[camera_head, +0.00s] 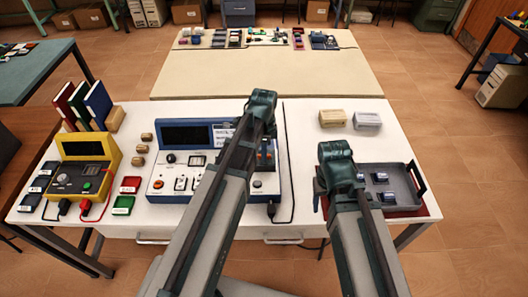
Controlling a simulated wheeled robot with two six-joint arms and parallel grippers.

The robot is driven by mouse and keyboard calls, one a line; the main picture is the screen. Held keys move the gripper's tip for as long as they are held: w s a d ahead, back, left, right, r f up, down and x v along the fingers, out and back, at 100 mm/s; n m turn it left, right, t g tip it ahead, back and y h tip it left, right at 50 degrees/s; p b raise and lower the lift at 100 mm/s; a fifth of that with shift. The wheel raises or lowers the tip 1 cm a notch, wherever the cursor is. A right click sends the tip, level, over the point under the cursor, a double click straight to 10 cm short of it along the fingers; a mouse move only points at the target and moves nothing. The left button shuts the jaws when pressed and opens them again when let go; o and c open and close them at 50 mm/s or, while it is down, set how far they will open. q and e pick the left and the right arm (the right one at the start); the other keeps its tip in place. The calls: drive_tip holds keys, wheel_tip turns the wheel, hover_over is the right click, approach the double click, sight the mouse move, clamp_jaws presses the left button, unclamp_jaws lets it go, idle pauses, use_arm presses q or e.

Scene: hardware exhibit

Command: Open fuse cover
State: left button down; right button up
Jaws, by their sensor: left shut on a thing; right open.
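A white and blue instrument panel (168,184) with a dark screen stands on the white table. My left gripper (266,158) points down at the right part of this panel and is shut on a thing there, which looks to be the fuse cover. The cover itself is mostly hidden by the gripper and my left forearm, so its angle cannot be told. My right gripper (321,188) is open by the left side of a grey tray (398,172), partly hidden behind my own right wrist.
A yellow meter (83,175) with leads, several upright books (97,102) and small labelled blocks fill the left of the table. Two pale boxes (367,121) stand at the back right. A black cable (287,150) runs right of the panel. The table between panel and tray is mostly clear.

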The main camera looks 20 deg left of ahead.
use_arm(q)
drive_tip(key=shift+w, duration=0.1)
idle(0.7)
drive_tip(key=w, duration=0.2)
drive_tip(key=w+a, duration=0.1)
drive_tip(key=w, duration=0.2)
drive_tip(key=w+a, duration=0.1)
drive_tip(key=w, duration=0.1)
drive_tip(key=shift+w, duration=0.15)
drive_tip(key=c, duration=0.9)
unclamp_jaws()
wheel_tip(320, 180, up, 14)
drive_tip(key=p, duration=1.4)
drive_tip(key=shift+s+f, duration=0.15)
drive_tip(key=shift+s, duration=0.1)
